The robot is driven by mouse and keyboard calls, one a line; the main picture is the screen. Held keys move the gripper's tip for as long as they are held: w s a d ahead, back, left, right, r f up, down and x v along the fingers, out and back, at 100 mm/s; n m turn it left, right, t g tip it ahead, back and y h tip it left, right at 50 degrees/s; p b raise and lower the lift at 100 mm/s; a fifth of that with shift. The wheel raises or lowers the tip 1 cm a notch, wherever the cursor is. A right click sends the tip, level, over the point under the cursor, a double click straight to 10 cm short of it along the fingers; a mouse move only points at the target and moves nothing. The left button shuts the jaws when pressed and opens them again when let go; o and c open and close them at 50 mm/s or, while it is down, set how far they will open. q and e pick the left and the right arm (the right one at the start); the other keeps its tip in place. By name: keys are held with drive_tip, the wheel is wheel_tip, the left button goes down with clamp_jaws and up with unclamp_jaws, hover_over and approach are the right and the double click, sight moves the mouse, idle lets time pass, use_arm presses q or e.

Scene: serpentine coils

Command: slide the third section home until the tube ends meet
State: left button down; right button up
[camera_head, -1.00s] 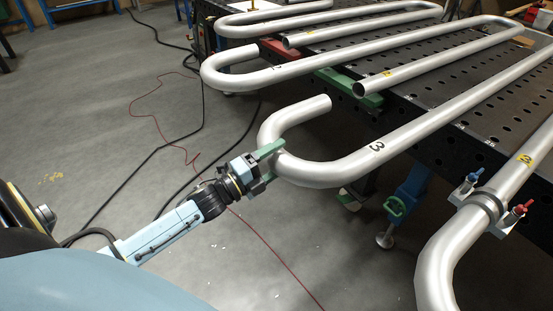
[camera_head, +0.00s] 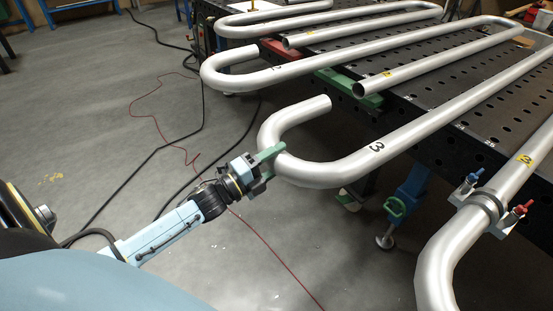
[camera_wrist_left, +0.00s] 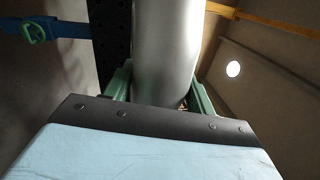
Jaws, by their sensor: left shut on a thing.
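The third section (camera_head: 350,168), a silver tube marked with a black 3, lies across the perforated table, and its U-bend overhangs the near edge. Its open end (camera_head: 328,102) stands apart from the open end of the second section's straight tube (camera_head: 359,90), with a clear gap between them. My left gripper (camera_head: 270,155) is shut on the bend of the third section. In the left wrist view the tube (camera_wrist_left: 167,50) runs between the green fingers (camera_wrist_left: 160,88). My right gripper is in no view.
The dark perforated table (camera_head: 450,150) fills the right side. A clamp with blue and red handles (camera_head: 490,203) sits around another tube marked 3 (camera_head: 510,180) at the lower right. Cables lie on the open floor at left.

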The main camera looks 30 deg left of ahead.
use_arm(q)
drive_tip(key=shift+s+a+f+p, duration=0.1)
drive_tip(key=shift+s+a+p, duration=0.2)
drive_tip(key=shift+s, duration=0.4)
drive_tip(key=c, duration=0.9)
unclamp_jaws()
drive_tip(key=o, duration=0.4)
drive_tip(key=shift+s+a, duration=0.15)
drive_tip(key=shift+s, duration=0.05)
drive_tip(key=shift+w, duration=0.15)
drive_tip(key=v, duration=1.3)
drive_tip(key=shift+s, duration=0.2)
